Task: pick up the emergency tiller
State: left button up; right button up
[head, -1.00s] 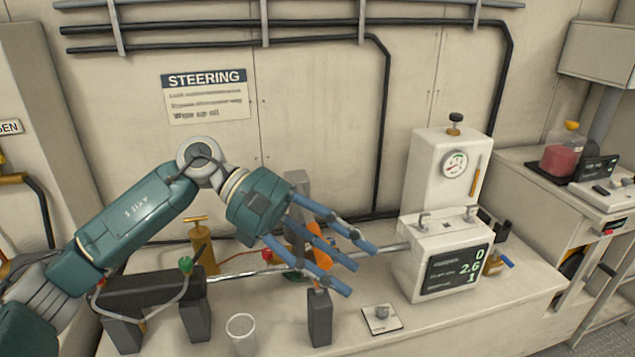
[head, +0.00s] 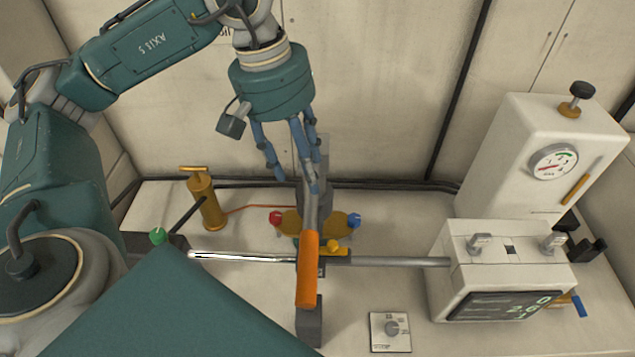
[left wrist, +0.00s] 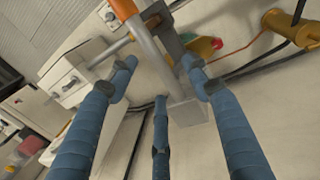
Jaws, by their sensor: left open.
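The emergency tiller appears to be the grey bar (head: 311,212) with an orange grip (head: 307,272), set over the bench and crossing above a horizontal metal rod. My left gripper (head: 294,178) is open, pointing down, with its fingers close to the far end of the grey bar. In the left wrist view the bar (left wrist: 146,42) and part of its orange grip (left wrist: 123,9) show beyond the spread fingers, ending near a grey block. I cannot tell whether a finger touches the bar. My right gripper is not in view.
A white gauge unit (head: 545,160) with a display box stands at the right. A brass hand pump (head: 205,203) stands at the left. A valve with red and blue knobs (head: 290,222) sits behind the rod.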

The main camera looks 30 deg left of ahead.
aim_at(311, 215)
pick_arm(q)
jog(key=shift+d+f, duration=0.1)
jog(key=shift+f, duration=0.8)
jog(key=shift+w+d+f, duration=0.1)
jog(key=shift+d+f, duration=0.05)
jog(key=shift+f, duration=0.1)
jog(key=f, duration=0.1)
jog(key=w+f+p, duration=0.1)
jog(key=d+f+p, duration=0.1)
jog(key=f, duration=0.1)
jog(key=shift+w+f, duration=0.1)
jog(key=shift+w, duration=0.1)
jog(key=shift+f, duration=0.25)
jog(key=shift+c, duration=0.8)
jog(key=c, duration=0.9)
grip_shut()
jog(key=shift+w, duration=0.1)
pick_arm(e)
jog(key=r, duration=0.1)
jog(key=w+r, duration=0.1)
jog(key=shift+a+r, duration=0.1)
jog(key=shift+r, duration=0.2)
